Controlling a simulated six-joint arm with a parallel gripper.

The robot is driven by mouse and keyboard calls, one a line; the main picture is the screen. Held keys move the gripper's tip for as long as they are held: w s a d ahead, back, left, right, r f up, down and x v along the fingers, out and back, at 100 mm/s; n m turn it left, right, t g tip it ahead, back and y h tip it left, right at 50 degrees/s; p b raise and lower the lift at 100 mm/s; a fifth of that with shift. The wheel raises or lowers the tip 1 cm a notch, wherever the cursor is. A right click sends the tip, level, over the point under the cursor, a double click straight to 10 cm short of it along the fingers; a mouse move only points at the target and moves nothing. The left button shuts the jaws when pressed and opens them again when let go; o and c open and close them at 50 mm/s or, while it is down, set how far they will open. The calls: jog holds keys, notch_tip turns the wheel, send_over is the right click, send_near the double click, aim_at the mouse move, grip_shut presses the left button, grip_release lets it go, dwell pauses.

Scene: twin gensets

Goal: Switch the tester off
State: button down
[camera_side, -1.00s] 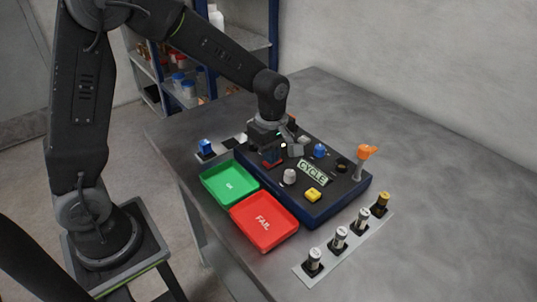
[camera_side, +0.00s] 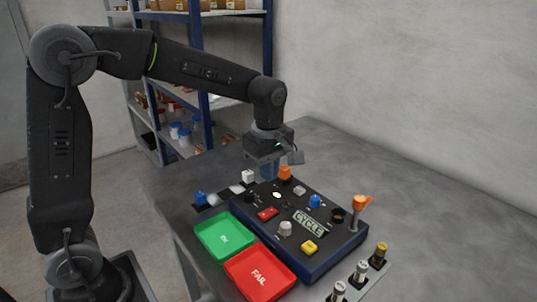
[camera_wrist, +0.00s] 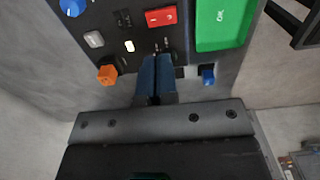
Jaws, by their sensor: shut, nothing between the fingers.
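The tester (camera_side: 322,262) is a dark blue box on the table; its display (camera_side: 308,223) reads CYCLE. On its top are a red rocker (camera_side: 267,213), a white lit spot (camera_side: 277,195), a small dark control (camera_side: 249,196), a grey button (camera_side: 299,190), a blue knob (camera_side: 315,201) and an orange knob (camera_side: 285,172). My gripper (camera_side: 269,173) is shut and empty, above the tester's far edge. In the wrist view, its closed blue fingers (camera_wrist: 156,62) lie between the orange knob (camera_wrist: 107,74) and a blue block (camera_wrist: 208,74), below the red rocker (camera_wrist: 161,16). Which control is the power switch I cannot tell.
A green OK tray (camera_side: 225,237) and a red FAIL tray (camera_side: 260,275) stand left of the tester. The table's right side is clear.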

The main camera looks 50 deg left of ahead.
notch_tip(320, 180, up, 4)
send_over(264, 215)
jog(key=w, duration=0.2)
jog(key=shift+s+a+r, duration=0.1)
jog(key=shift+s+r, duration=0.1)
jog(key=shift+s, duration=0.7)
notch_tip(264, 215, down, 14)
jog(key=shift+f, duration=0.1)
dwell(0.4)
